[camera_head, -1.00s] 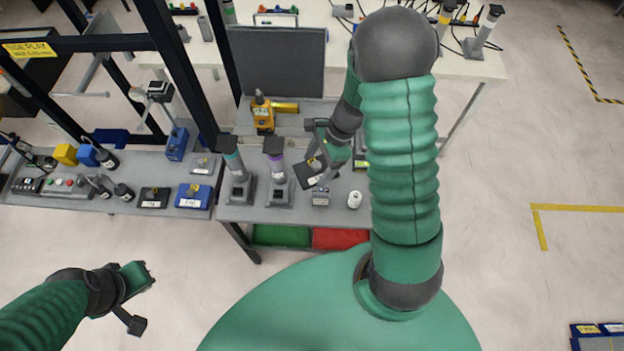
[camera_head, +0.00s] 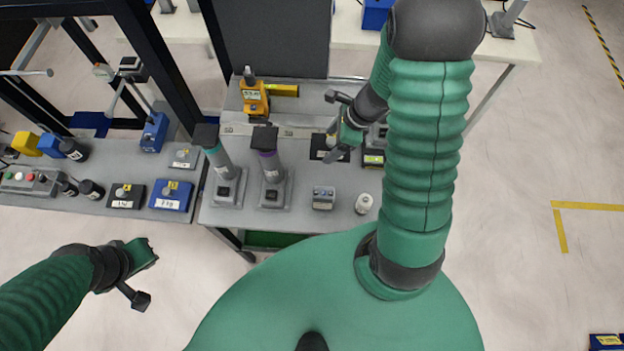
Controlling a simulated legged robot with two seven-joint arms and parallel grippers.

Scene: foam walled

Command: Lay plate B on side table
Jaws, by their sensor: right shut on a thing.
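My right gripper (camera_head: 338,150) is shut on a small black plate (camera_head: 319,147) with a pale label, above the back right part of the grey bench (camera_head: 240,203). The fingers cover part of the plate, and I cannot tell whether it touches the bench. More plates lie on the left grey table (camera_head: 60,204): a black labelled one (camera_head: 115,203), a blue labelled one (camera_head: 160,204) and a grey one (camera_head: 187,165). I cannot read which plate is B or tell which surface is the side table. My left gripper (camera_head: 148,275) is open and empty over the floor.
Two upright tools, teal-banded (camera_head: 220,160) and purple-banded (camera_head: 270,163), stand on the bench. A grey block (camera_head: 323,198), a white cylinder (camera_head: 364,203) and a yellow device (camera_head: 254,98) are near. Black frame posts (camera_head: 150,60) rise behind the left table.

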